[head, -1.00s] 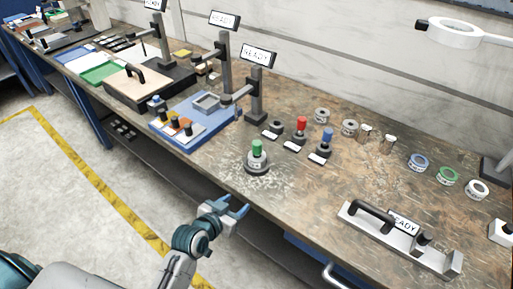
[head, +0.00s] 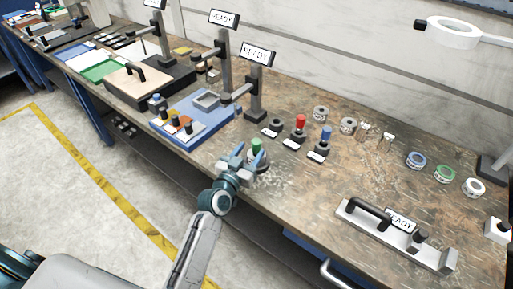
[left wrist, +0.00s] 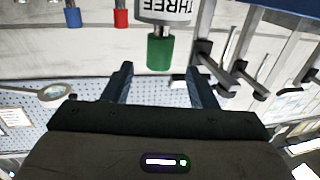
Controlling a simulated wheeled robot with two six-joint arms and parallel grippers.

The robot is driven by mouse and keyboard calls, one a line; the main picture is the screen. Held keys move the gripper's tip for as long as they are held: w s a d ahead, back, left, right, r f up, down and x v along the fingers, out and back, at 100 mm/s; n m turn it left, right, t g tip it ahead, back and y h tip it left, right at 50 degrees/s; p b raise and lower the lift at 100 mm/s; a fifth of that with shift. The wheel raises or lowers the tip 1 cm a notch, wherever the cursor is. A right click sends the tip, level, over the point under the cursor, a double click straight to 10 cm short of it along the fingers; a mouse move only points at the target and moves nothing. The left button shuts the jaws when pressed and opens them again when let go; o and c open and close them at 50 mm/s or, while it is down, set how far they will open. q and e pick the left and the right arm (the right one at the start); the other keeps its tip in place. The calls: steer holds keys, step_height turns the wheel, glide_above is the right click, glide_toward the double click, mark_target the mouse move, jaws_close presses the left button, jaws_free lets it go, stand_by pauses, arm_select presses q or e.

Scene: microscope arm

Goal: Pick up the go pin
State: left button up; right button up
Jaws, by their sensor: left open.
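A green-topped pin (head: 257,145) stands upright in a round grey holder (head: 262,167) near the bench's front edge. No label naming it the go pin is readable. My left gripper (head: 246,153) is open and empty just in front of it, partly covering the holder. In the left wrist view, which is upside down, the green top (left wrist: 160,52) shows beyond and between the spread fingers (left wrist: 158,72), with a gap to each. The grey holder (left wrist: 163,10) there bears the word THREE. My right gripper is not in view.
Red (head: 300,121) and blue (head: 325,134) topped pins stand behind to the right. A blue fixture plate (head: 208,122) lies to the left, beside posts with READY signs. A black-handled grey fixture (head: 368,228) lies to the right. Bare bench lies between.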

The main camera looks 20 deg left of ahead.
mark_target(254, 145)
arm_select(q)
steer(key=w, duration=0.2)
steer(key=w+d+p, duration=0.1)
steer(key=w, duration=0.1)
steer(key=shift+w+r, duration=0.2)
steer(key=shift+w, duration=0.05)
steer(key=shift+w+f, duration=0.15)
steer(key=shift+w, duration=0.1)
steer(key=shift+s, duration=0.1)
steer(key=shift+c, duration=0.6)
jaws_close()
